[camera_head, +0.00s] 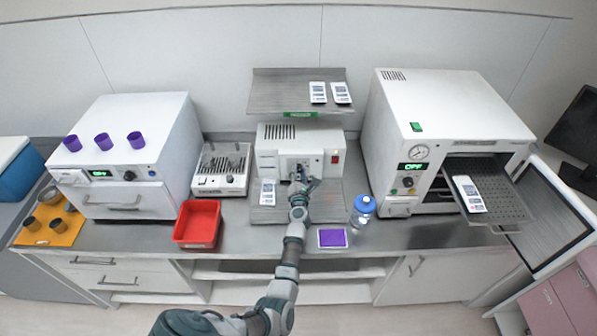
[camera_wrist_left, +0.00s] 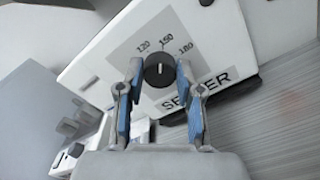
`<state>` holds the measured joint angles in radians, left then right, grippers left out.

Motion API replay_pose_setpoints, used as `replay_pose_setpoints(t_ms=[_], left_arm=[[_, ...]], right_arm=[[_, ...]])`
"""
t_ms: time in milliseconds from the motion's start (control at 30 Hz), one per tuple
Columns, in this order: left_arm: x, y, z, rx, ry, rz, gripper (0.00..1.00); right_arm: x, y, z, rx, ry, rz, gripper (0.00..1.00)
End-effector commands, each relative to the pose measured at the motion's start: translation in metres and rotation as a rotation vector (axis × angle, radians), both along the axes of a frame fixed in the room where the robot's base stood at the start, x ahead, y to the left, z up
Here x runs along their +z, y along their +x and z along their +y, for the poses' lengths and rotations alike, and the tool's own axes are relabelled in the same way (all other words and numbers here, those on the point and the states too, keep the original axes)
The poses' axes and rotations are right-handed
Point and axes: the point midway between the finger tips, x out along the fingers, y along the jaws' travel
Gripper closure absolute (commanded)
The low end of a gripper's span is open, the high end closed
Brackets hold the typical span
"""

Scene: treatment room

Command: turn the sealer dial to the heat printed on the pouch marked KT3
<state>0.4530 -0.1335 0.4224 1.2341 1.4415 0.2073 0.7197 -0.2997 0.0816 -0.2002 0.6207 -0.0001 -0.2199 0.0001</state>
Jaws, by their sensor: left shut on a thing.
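The white sealer (camera_head: 268,152) stands at the middle of the counter, with a red switch at its right. The left wrist view shows its black dial (camera_wrist_left: 158,71) under a scale (camera_wrist_left: 165,45) printed 120, 150 and 180. The dial's pale mark points roughly toward 150. My left gripper (camera_head: 302,182) is at the sealer front, its blue-padded fingers (camera_wrist_left: 158,80) shut on the dial's sides. Pouches lie on the shelf above (camera_head: 318,92) (camera_head: 341,92), at the sealer's left front (camera_head: 268,192) and on the steriliser tray (camera_head: 468,193). Their print is too small to read. My right gripper is out of view.
A red bin (camera_head: 198,223) stands left of my arm. A white oven (camera_head: 125,150) stands left.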

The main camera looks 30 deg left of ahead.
Motion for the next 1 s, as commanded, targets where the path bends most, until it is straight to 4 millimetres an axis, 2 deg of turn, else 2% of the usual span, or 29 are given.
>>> replay_pose_setpoints(t_ms=[300,733,767,833,867,1000], left_arm=[[0.0002,0.0010,-0.0016,-0.005,0.079,0.047,0.99],[-0.0006,0.0010,-0.0020,-0.006,0.086,0.052,0.99],[-0.0005,0.0010,-0.0021,-0.006,0.086,0.052,0.62],[-0.0006,0.0009,-0.0019,-0.005,0.086,0.053,0.44],[-0.0006,0.0009,-0.0018,-0.004,0.086,0.053,0.40],[-0.0001,0.0004,-0.0014,-0.003,0.086,0.053,0.40]], right_arm=[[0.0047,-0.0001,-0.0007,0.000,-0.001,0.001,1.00],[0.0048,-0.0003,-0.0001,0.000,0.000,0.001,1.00],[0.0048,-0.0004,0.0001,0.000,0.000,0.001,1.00],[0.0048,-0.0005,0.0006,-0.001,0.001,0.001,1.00],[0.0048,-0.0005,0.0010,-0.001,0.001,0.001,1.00],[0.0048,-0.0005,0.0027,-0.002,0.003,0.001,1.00]])
